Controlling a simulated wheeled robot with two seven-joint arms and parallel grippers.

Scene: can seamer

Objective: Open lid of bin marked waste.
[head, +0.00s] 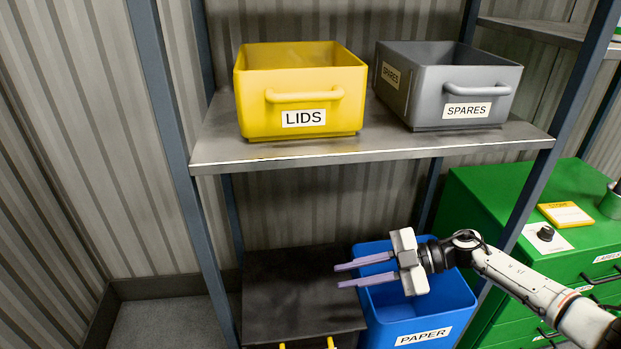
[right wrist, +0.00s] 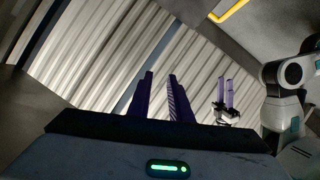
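A dark bin with a flat, closed black lid (head: 300,285) stands on the lower level at bottom centre in the head view. Yellow handle parts (head: 330,342) show at its front edge, cut off by the frame. No waste label is visible on it. My right gripper (head: 337,275) is open and empty, its purple fingers pointing left near the lid's right edge. Its fingers also show apart in the right wrist view (right wrist: 160,97). My left gripper (right wrist: 225,92) appears small in the right wrist view, its fingers slightly apart and empty; it is outside the head view.
A blue bin (head: 420,320) marked PAPER stands right of the dark bin, under my right gripper. Above, a shelf (head: 370,145) carries a yellow LIDS bin (head: 255,115) and a grey SPARES bin (head: 430,105). A green cabinet (head: 500,205) stands right. Bare floor (head: 160,320) lies left.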

